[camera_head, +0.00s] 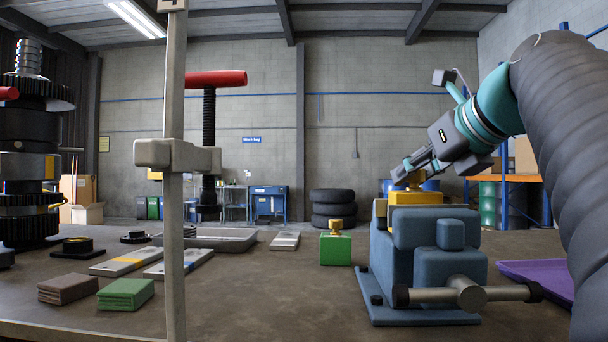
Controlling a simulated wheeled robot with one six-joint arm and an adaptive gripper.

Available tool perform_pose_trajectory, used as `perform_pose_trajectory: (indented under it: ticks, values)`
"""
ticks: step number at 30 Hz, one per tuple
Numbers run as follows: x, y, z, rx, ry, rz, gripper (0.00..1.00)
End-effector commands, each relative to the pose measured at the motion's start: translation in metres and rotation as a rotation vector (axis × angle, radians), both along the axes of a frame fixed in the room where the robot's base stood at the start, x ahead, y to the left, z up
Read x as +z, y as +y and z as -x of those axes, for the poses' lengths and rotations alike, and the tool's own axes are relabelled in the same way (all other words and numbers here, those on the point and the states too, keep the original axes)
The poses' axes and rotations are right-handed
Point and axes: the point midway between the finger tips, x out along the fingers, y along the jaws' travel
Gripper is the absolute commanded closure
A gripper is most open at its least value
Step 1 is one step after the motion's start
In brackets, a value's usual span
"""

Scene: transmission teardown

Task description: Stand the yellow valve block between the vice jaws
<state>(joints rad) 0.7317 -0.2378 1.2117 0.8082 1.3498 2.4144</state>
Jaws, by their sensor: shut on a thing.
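The yellow valve block (415,197) is upright at the top of the blue vice (428,262), with a brass knob on top. The vice's front jaw hides its lower part, so I cannot tell whether it rests between the jaws or hangs just above them. My gripper (408,178) reaches in from the upper right, tilted down, and is shut on the knob of the yellow block. The vice's handle bar (467,294) lies across its front.
A green block (336,249) with a brass knob stands left of the vice. A purple tray (545,277) lies to the right. A press post (174,240) with a red handle, flat plates (127,262), a grey tray (232,240) and pads (126,294) occupy the left. The bench between is clear.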

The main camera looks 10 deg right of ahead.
Motion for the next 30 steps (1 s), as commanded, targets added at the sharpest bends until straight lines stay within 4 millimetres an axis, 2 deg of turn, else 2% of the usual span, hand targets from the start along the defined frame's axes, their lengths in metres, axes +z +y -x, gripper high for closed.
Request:
perform_pose_trajectory:
  ticks: [6, 7, 9, 21, 30]
  values:
    - [-0.003, 0.000, 0.000, 0.000, -0.003, 0.001, 1.00]
    - [-0.003, 0.000, 0.000, 0.000, 0.000, 0.000, 0.61]
    - [-0.003, 0.000, 0.000, 0.000, 0.000, 0.000, 0.44]
    - [0.002, 0.000, 0.000, 0.000, 0.000, 0.000, 0.44]
    - [0.017, -0.007, 0.032, -0.006, 0.000, -0.001, 0.44]
